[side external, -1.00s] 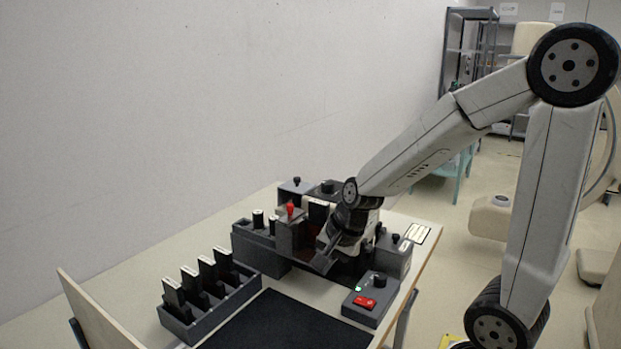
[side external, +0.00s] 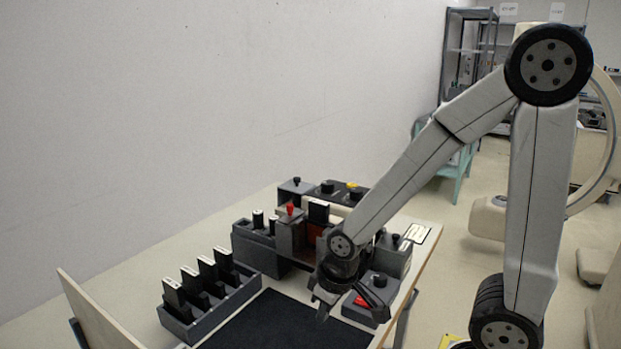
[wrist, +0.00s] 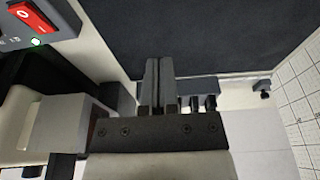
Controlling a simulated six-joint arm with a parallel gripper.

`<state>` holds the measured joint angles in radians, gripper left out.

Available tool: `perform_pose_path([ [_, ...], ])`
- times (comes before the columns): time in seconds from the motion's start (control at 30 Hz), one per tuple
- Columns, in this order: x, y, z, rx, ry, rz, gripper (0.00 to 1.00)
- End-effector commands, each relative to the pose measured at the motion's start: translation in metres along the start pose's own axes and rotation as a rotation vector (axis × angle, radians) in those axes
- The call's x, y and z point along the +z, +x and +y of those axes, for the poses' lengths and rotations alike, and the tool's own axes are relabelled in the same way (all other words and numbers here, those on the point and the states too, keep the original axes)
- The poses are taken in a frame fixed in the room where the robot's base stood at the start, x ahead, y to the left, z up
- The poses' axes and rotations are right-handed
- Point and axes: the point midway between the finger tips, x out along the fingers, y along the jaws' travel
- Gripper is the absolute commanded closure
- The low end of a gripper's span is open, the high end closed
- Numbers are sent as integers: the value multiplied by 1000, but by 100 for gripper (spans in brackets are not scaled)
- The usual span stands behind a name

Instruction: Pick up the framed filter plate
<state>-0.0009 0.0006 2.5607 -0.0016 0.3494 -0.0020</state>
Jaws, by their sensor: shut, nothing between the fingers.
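My gripper (side external: 322,308) hangs over the far right part of the dark mat, its fingers pointing down. In the wrist view its two fingers (wrist: 159,85) are together with nothing between them. I cannot tell for certain which piece is the framed filter plate. Several upright dark plates with pale tops (side external: 207,268) stand in a grey slotted rack (side external: 221,313) to the left of my gripper, apart from it. Another dark upright plate with a pale top (side external: 318,211) stands in the machine behind my gripper, partly hidden by my arm.
The dark mat (side external: 275,325) is bare where visible. A control box with a red switch (wrist: 27,11) is close to my gripper, on its right in the side view. A grey block with a red knob (side external: 290,210) rises behind. A wooden panel (side external: 95,312) borders the table's left.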

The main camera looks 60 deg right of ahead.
Motion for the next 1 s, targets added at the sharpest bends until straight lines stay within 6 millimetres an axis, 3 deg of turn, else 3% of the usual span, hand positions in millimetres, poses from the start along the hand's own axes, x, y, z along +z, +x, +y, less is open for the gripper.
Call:
perform_pose_path([
  [0.3, 0, 0, 0, 0, 4, 1, 97],
  [0.5, 0, 0, 0, 0, 4, 1, 35],
  [1.0, -10, -2, 6, 11, -13, 56, 35],
])
